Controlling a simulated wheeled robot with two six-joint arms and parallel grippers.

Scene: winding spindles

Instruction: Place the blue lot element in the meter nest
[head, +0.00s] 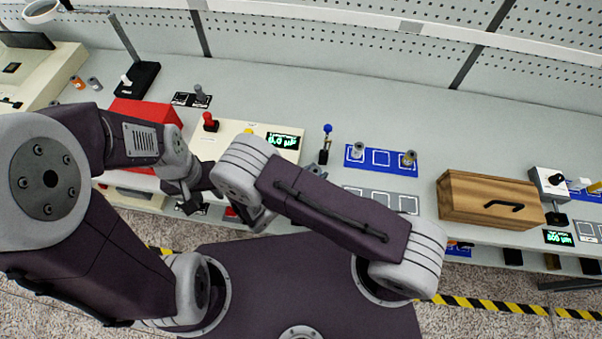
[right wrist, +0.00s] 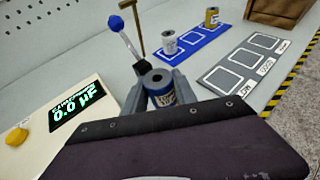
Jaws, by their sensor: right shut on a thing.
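My right gripper (right wrist: 160,92) is shut on the blue lot element (right wrist: 160,84), a small cylinder with a blue band and a dark hole in its top. The element stands roughly upright between the fingers. The meter is a cream box (right wrist: 28,143) with a green-lit display (right wrist: 75,105); its display also shows in the head view (head: 283,141). I cannot make out the meter nest; my right arm covers part of that area in the head view. My left gripper (head: 188,203) hangs by the bench's front edge, left of my right wrist; its fingers are too small to read.
A blue mat (head: 381,158) holds a silver cylinder (head: 330,149) and a brassy one (head: 409,158), with its middle square empty. A grey mat (right wrist: 243,62) lies in front. A blue-knobbed lever (head: 327,129) stands near the meter. A wooden box (head: 480,197) is at right.

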